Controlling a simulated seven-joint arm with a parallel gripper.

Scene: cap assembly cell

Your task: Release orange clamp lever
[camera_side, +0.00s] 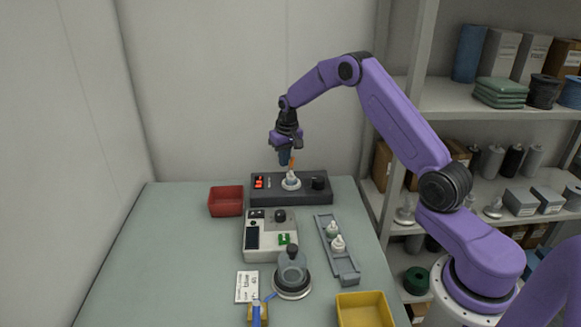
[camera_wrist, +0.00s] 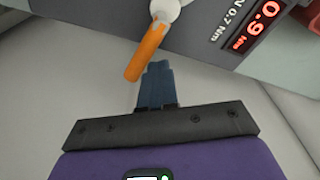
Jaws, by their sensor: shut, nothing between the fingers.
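The orange clamp lever (camera_wrist: 147,51) points out from a white round part in the wrist view. In the side view the lever (camera_side: 291,163) stands up from the white round fixture (camera_side: 291,182) on the dark control box (camera_side: 260,199). My gripper (camera_wrist: 157,70) is shut, with its blue fingers together and empty. The fingertips are close beside the lever's free end; I cannot tell whether they touch it. In the side view my gripper (camera_side: 285,160) points down above the box, just left of the lever.
A red bin (camera_side: 226,201) stands left of the box. The table's left side is clear.

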